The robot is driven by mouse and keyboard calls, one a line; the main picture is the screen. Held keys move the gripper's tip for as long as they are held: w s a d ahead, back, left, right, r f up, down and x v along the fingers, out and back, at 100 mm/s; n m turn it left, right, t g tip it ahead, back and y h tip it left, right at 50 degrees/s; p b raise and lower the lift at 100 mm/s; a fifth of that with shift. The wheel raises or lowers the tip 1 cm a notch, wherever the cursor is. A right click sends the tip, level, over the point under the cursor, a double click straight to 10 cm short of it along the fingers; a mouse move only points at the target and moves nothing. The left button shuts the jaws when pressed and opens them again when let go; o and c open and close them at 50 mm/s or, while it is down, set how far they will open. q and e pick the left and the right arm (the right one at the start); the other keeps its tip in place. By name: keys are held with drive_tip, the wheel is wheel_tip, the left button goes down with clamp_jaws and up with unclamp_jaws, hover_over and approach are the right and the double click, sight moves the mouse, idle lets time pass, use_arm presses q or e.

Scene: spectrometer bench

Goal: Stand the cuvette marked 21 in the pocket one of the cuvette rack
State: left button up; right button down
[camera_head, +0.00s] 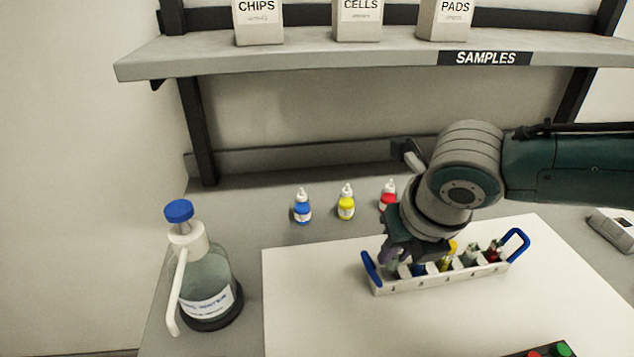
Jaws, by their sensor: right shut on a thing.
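The cuvette rack (420,283) is a long white holder with blue end handles, standing on the white mat. Several cuvettes with coloured contents stand in it, among them yellow, pale grey-green and red ones towards its right part. My right gripper (400,262) reaches down from the right over the left end of the rack. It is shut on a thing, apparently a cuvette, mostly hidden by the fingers. A blue patch shows beside the fingers. I cannot read the mark 21 on any cuvette. My left gripper is out of view.
A wash bottle (207,285) with a blue cap stands at the left. Small blue (302,208), yellow (346,204) and red (388,197) dropper bottles stand behind the mat (310,300). The samples shelf (380,52) overhangs the back. The mat's left part is clear.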

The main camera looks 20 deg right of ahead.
idle(0.4)
drive_tip(key=shift+f, duration=0.2)
drive_tip(key=shift+f+b, duration=0.5)
drive_tip(key=shift+f, duration=0.1)
drive_tip(key=shift+r, duration=0.15)
drive_tip(key=shift+r+p, duration=0.7)
drive_tip(key=shift+p, duration=0.25)
